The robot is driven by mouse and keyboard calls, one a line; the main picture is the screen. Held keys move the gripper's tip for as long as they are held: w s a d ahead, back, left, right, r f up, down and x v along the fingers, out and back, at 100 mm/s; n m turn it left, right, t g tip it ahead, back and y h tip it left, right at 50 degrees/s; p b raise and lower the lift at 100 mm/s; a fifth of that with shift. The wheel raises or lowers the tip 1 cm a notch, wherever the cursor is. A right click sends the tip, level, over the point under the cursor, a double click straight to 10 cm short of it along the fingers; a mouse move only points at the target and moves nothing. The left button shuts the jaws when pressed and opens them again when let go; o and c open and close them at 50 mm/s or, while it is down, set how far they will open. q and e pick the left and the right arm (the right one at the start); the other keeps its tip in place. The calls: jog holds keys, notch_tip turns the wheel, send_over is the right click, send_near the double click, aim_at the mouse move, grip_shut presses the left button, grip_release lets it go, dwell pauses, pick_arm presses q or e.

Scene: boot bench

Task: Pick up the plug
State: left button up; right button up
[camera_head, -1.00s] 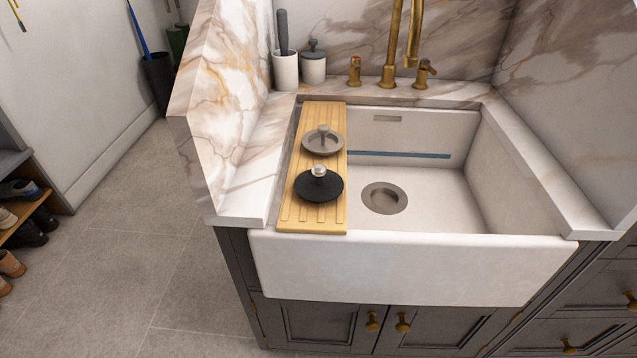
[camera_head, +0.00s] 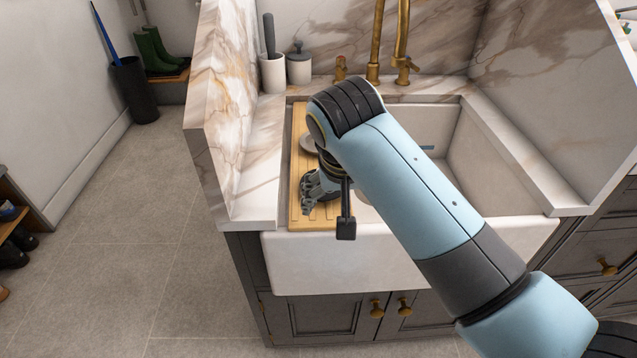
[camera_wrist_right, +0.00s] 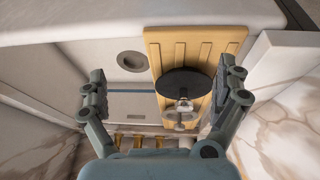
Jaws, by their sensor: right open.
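A black disc plug (camera_wrist_right: 172,84) with a shiny metal knob lies on the wooden board. A grey metal disc (camera_head: 307,145) with its own knob lies behind it on the board; in the wrist view it also shows (camera_wrist_right: 178,122), partly overlapped by the black plug's knob. My right gripper (camera_head: 318,192) is over the front half of the board and mostly hides the black plug in the head view. In the wrist view its open fingers (camera_wrist_right: 164,80) stand wide apart, one on each side of the black plug, with nothing between them gripped. My left gripper is not in view.
The wooden board (camera_head: 297,208) lies across the left side of the white sink (camera_head: 400,255). The sink's drain (camera_wrist_right: 131,61) shows in the wrist view. A marble wall (camera_head: 225,110) rises left of the board. Brass taps (camera_head: 375,50) and two pots (camera_head: 271,72) stand behind.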

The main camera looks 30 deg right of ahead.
aim_at(332, 196)
jog(key=w+a+r+m, duration=0.2)
jog(key=w+r+m, duration=0.2)
jog(key=w+r, duration=0.3)
jog(key=shift+h, duration=0.3)
jog(key=x, duration=0.5)
jog(key=shift+s+d+f+b, duration=0.2)
jog(key=shift+d+f+b, duration=0.05)
jog(key=shift+d+b, duration=0.05)
jog(key=x, duration=0.5)
jog(key=shift+s+d, duration=0.1)
jog(key=shift+s, duration=0.15)
jog(key=c, duration=1)
